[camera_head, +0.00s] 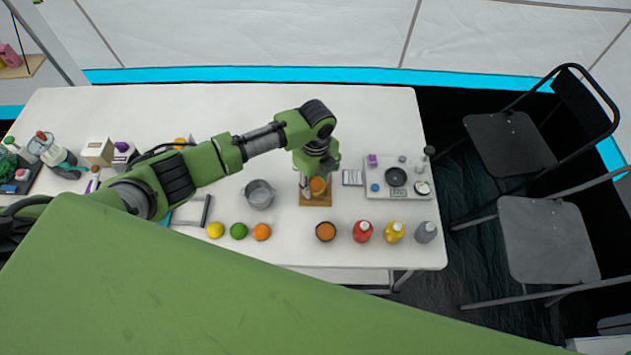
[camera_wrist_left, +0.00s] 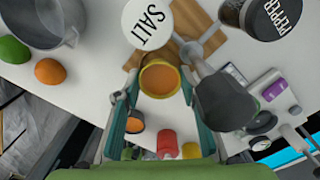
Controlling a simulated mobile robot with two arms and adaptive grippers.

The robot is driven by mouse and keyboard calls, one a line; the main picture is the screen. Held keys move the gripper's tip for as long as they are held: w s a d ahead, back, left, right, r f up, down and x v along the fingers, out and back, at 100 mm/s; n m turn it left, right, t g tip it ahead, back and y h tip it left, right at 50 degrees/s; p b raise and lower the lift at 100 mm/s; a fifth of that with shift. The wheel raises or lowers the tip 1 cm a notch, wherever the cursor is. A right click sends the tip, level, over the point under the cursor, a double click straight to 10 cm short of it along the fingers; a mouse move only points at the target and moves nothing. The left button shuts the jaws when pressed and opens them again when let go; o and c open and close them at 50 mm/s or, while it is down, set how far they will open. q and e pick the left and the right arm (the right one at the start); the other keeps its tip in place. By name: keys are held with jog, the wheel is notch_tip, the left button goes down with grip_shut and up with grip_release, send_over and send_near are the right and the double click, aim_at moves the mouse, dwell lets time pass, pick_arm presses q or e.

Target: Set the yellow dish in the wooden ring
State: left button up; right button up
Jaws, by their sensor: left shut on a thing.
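The yellow dish (camera_wrist_left: 160,79) has an orange filling and a yellow rim. My left gripper (camera_wrist_left: 157,92) is shut on it, one finger at each side. In the head view the dish (camera_head: 318,185) shows under my left gripper (camera_head: 317,174), over a wooden piece (camera_head: 316,201) on the table. This wooden piece also shows in the left wrist view (camera_wrist_left: 184,28), partly hidden by the dish and the salt lid. I cannot make out its ring opening, nor whether the dish touches the wood. My right gripper is not in view.
A salt shaker (camera_wrist_left: 147,24) and a pepper shaker (camera_wrist_left: 270,14) are close by. A metal pot (camera_head: 259,195) stands to the left. A dark bowl (camera_head: 326,231) and a red bottle (camera_head: 363,232) are near the front edge. A grey tray (camera_head: 398,193) lies to the right.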

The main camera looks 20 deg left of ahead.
aim_at(316, 184)
pick_arm(q)
jog(key=shift+f+b, duration=0.45)
jog(key=shift+f, duration=0.35)
dwell(0.5)
jog(key=o, duration=0.5)
jog(key=shift+o, duration=0.2)
jog(key=shift+r, duration=0.1)
notch_tip(316, 184, up, 8)
jog(key=p, duration=0.8)
jog(key=shift+r, duration=0.25)
notch_tip(316, 184, up, 2)
jog(key=shift+r, duration=0.2)
jog(key=shift+f, duration=0.1)
